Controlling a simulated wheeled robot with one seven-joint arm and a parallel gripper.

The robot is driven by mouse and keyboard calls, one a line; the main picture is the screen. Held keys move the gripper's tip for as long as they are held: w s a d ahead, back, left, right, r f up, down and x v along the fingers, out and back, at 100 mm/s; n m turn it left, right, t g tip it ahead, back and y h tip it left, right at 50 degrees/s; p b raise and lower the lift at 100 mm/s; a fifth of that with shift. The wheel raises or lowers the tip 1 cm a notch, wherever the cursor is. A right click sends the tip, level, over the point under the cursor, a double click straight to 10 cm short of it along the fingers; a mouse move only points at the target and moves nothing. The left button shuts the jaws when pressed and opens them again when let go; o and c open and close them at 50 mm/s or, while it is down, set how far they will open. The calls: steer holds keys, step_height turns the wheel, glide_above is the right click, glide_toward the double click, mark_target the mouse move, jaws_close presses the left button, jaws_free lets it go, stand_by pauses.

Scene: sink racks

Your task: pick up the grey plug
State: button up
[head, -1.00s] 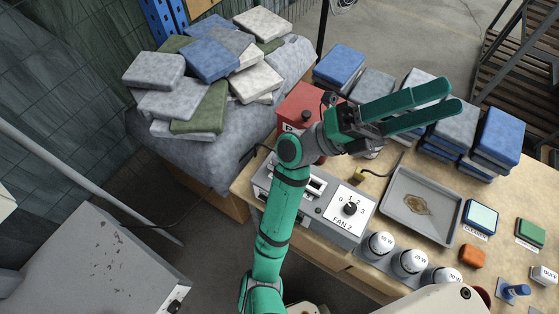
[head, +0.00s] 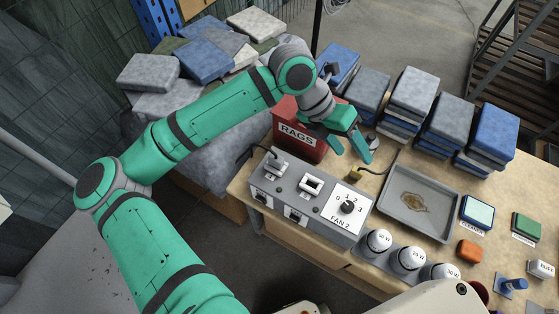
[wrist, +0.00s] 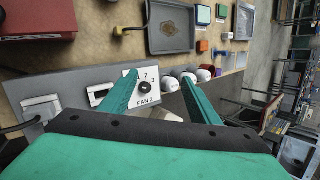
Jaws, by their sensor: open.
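The grey plug (head: 276,167) sits at the left end of the grey switch box (head: 258,185), with a black cord running off it. In the wrist view the plug (wrist: 41,110) lies at the far left, outside the fingers. My gripper (head: 358,138) is open and empty, in front of the red RAGS box and right of the plug in the head view. In the wrist view my gripper (wrist: 160,76) has its two green fingers apart, with the FAN 2 dial plate (wrist: 148,92) showing between them.
The red RAGS box (head: 293,133) stands behind the switch box. A yellowish plug (head: 354,174) with a dark cord lies between the switch box and a grey tray (head: 443,230). White bulbs (head: 379,240) line the front. Stacked cloths (head: 412,90) fill the back.

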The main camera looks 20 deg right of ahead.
steer(key=w+a+f+n+t+y, duration=0.1)
steer(key=w+a+f+t+y, duration=0.15)
steer(key=w+a, duration=0.4)
steer(key=n+t+y, duration=0.1)
steer(key=t+y, duration=0.1)
steer(key=y, duration=0.1)
glide_above(276, 158)
steer(key=shift+w+a+f, duration=0.1)
steer(key=shift+f, duration=0.3)
step_height(276, 158, down, 10)
steer(key=shift+f, duration=0.1)
steer(key=c, duration=1.2)
steer(key=shift+o, duration=0.2)
